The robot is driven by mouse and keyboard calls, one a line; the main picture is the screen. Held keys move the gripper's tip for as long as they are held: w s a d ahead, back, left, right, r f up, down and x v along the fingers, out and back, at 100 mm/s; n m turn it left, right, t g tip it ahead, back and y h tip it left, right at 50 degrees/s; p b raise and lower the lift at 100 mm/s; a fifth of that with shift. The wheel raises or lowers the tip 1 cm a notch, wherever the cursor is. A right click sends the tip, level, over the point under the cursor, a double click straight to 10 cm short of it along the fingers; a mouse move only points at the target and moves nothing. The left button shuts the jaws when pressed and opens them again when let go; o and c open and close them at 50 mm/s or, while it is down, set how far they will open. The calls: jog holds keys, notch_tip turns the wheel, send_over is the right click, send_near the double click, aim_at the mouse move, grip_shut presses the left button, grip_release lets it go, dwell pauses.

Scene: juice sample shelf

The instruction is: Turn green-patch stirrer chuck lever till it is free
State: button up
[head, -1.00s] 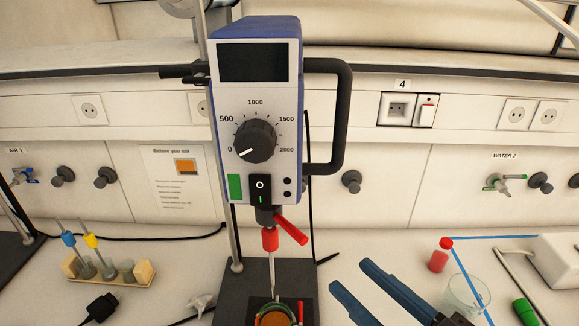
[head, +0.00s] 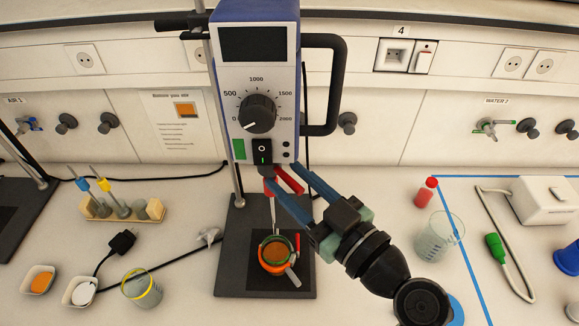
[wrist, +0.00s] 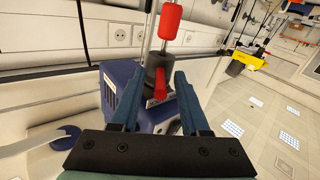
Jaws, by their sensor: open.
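The stirrer (head: 257,75) has a blue housing, a dial and a green patch (head: 239,149) at its lower left. Its red chuck lever (head: 290,180) slants down to the right below the housing. My gripper (head: 282,175) is open, its blue fingers on either side of the lever. In the wrist view the lever (wrist: 160,88) shows between the two fingertips, with room beside it. I cannot tell whether a finger touches it. The dark chuck (wrist: 156,66) and a red piece on the shaft (wrist: 170,20) show there too; in the head view a finger partly covers that red piece.
An orange-rimmed vessel (head: 287,269) stands under the shaft on the dark base plate (head: 232,275). A beaker (head: 433,238) and a red-capped bottle (head: 426,193) stand to the right. A rack (head: 98,212) and small dishes are at the left.

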jog(key=shift+w+a, duration=0.25)
jog(key=shift+w, duration=0.05)
grip_shut()
dwell(1.3)
